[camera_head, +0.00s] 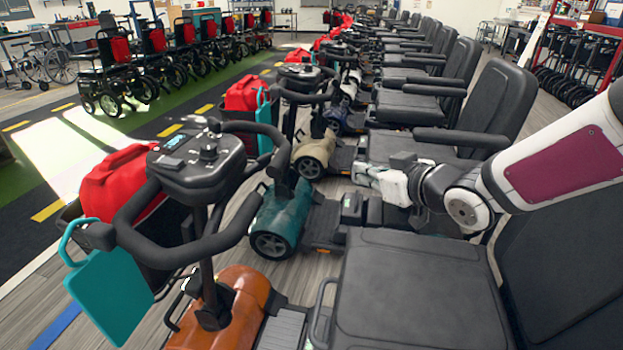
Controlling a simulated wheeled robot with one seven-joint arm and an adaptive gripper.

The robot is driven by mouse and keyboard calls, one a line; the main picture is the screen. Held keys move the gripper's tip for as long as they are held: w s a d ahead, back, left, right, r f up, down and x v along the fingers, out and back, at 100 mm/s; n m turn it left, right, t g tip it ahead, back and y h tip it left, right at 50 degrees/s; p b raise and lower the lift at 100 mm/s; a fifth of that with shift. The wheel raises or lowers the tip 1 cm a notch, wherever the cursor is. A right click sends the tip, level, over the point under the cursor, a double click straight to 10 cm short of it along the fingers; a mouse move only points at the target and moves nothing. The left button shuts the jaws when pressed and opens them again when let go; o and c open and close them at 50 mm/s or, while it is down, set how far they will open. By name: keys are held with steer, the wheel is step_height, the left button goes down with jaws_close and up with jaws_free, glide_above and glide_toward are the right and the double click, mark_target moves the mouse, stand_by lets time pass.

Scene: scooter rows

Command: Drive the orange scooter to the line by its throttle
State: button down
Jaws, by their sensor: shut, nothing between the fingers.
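The orange scooter (238,302) stands nearest me at the bottom of the picture. Its dark control head (195,160) carries a loop handlebar (200,252), with a teal tag (112,290) hanging from the left grip and a red bag (115,182) in front. The throttle lever cannot be made out clearly. My gripper (372,178) is shut and empty, to the right of the control head and apart from it, above the space beyond the orange scooter's seat (420,290). A blue floor line (56,327) shows at lower left, partly cut off.
A teal scooter (283,215) stands close behind the orange one, with a row of similar scooters beyond. Yellow dashes (48,211) mark a dark lane at left. Wheelchairs (125,75) line its far side. The floor ahead of the scooters is open.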

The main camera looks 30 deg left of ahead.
steer(key=a+f+g+y+b, duration=0.1)
steer(key=a+f+y+b, duration=0.1)
steer(key=a, duration=0.6)
steer(key=a+f+n+g+y+b, duration=0.1)
steer(key=a+f+y+b, duration=0.1)
steer(key=a, duration=0.6)
steer(key=shift+w+a+f+b, duration=0.2)
steer(key=shift+w+f+b, duration=0.2)
steer(key=shift+b, duration=0.15)
steer(key=shift+s+a, duration=0.1)
